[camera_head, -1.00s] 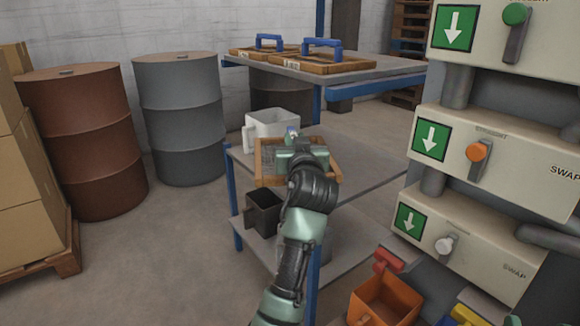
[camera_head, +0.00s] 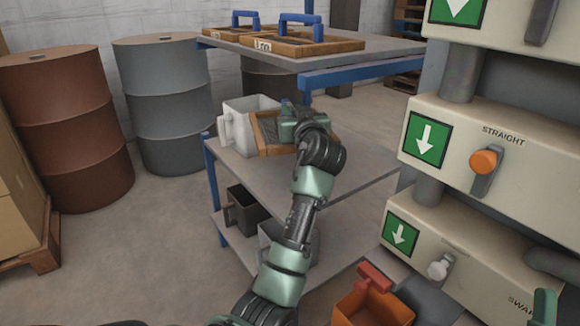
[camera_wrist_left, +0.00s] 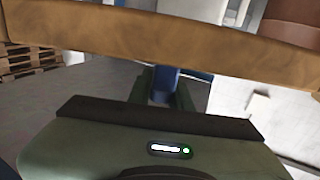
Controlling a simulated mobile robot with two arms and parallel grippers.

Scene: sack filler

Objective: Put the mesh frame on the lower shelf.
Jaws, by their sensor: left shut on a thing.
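My left gripper (camera_head: 290,127) is shut on the mesh frame (camera_head: 264,134), a wooden rim around dark mesh, with a blue handle. In the left wrist view the frame's wooden rim (camera_wrist_left: 180,42) spans the top and the blue handle (camera_wrist_left: 165,82) sits between the jaws. In the head view the frame is at the middle shelf (camera_head: 345,162) of the blue-posted rack, right beside a white jug. My gripper and arm hide part of it. I cannot tell whether it touches the shelf. The rack's bottom shelf (camera_head: 238,242) lies below.
The white jug (camera_head: 237,128) stands left of the frame. Two wooden frames with blue handles (camera_head: 300,38) lie on the top shelf (camera_head: 385,47). Dark and grey containers (camera_head: 247,208) stand on the bottom shelf. The middle shelf's right part is clear. A lever machine (camera_head: 500,150) stands at right.

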